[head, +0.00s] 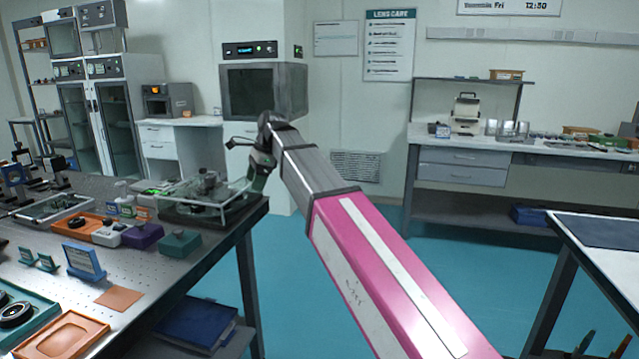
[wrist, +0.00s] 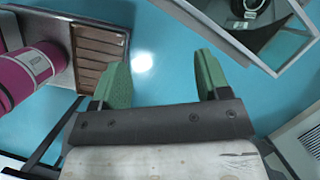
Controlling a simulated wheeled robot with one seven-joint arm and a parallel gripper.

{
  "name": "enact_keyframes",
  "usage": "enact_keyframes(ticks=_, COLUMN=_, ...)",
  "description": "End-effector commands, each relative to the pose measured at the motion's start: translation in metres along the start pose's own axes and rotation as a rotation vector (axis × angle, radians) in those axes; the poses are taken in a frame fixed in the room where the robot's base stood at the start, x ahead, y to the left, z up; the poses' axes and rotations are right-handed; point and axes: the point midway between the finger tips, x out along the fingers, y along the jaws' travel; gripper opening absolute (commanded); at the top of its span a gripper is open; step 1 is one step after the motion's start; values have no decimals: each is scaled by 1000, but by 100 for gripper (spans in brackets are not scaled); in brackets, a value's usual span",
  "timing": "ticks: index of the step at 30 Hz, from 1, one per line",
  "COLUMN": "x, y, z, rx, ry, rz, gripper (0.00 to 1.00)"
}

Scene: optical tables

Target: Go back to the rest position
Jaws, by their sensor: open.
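My gripper (head: 258,178) is at the end of my raised pink and grey arm, beside the right corner of the optical table (head: 160,285). In the head view it is small and partly hidden by my wrist, near a glass-walled case (head: 178,212). In the wrist view my gripper (wrist: 162,82) shows two green fingers spread wide apart, with only blue floor between them. It holds nothing. No marker for a rest position shows.
The table carries an orange tray (head: 62,336), a blue stand (head: 84,262), a purple block (head: 143,236) and a green block (head: 180,244). Another table (head: 602,262) stands at the right. Blue floor (head: 290,300) is open between the tables.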

Motion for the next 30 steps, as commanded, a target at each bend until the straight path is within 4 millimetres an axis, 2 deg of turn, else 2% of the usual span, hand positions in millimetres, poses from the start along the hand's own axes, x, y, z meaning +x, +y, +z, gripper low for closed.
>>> enact_keyframes(ticks=5, x=35, y=12, z=-51, rx=-81, ry=31, rz=-6, gripper=69)
enact_keyframes(ticks=14, x=112, y=55, z=-172, rx=-316, ry=117, rz=2, gripper=69)
enact_keyframes(ticks=21, x=166, y=107, z=-259, rx=-523, ry=184, rz=41, gripper=69)
enact_keyframes(ticks=30, x=223, y=192, z=-350, rx=-797, ry=246, rz=128, gripper=69)
